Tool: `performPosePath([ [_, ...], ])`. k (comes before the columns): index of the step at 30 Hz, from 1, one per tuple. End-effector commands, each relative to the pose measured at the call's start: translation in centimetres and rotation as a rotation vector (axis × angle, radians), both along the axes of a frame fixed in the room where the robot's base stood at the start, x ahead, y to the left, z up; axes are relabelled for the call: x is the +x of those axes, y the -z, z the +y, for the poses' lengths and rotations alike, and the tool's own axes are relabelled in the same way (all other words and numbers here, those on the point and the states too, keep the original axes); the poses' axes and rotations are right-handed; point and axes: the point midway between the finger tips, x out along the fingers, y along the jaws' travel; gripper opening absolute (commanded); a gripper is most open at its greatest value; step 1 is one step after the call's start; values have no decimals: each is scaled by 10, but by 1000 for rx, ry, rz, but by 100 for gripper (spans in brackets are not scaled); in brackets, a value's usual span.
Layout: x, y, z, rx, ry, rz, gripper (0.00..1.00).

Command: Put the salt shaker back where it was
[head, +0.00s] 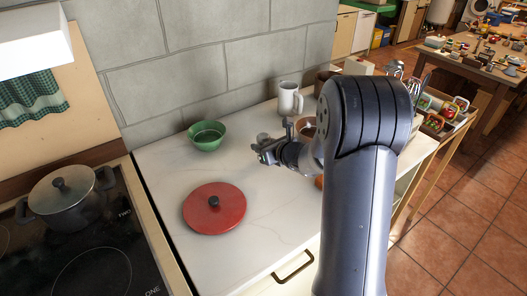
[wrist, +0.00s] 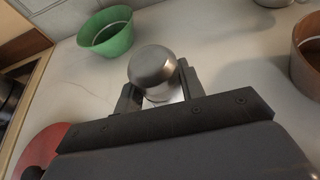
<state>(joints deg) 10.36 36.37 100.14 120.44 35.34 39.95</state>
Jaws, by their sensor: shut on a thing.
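The salt shaker (wrist: 153,68) has a domed metal top and a pale body. It stands between the two fingers of my gripper (wrist: 158,92) in the wrist view, and the gripper is shut on it. In the head view my gripper (head: 268,151) is over the middle of the white counter (head: 165,165), with the shaker's grey top (head: 263,138) at its tip. The shaker looks roughly upright. Its lower part is hidden by the gripper, so I cannot tell whether it touches the counter.
A green bowl (head: 207,136) is left of the gripper, by the stone wall. A white mug (head: 290,98) and a brown pot (head: 306,127) are behind and right. A stove with a lidded pot (head: 70,195) is at left.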

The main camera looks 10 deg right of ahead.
Motion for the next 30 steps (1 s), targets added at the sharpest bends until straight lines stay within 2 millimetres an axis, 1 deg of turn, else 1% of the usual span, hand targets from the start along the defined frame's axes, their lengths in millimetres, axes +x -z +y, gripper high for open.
performPosePath([
  [1, 0, 10, 0, 2, 0, 4, 8],
  [4, 0, 18, 0, 2, 0, 2, 8],
  [12, 0, 19, 0, 0, 0, -1, 8],
  [17, 0, 24, 0, 0, 0, -1, 8],
  [18, 0, 22, 0, 0, 0, -1, 41],
  [25, 0, 22, 0, 0, 0, 0, 59],
  [30, 0, 22, 0, 0, 0, 0, 59],
])
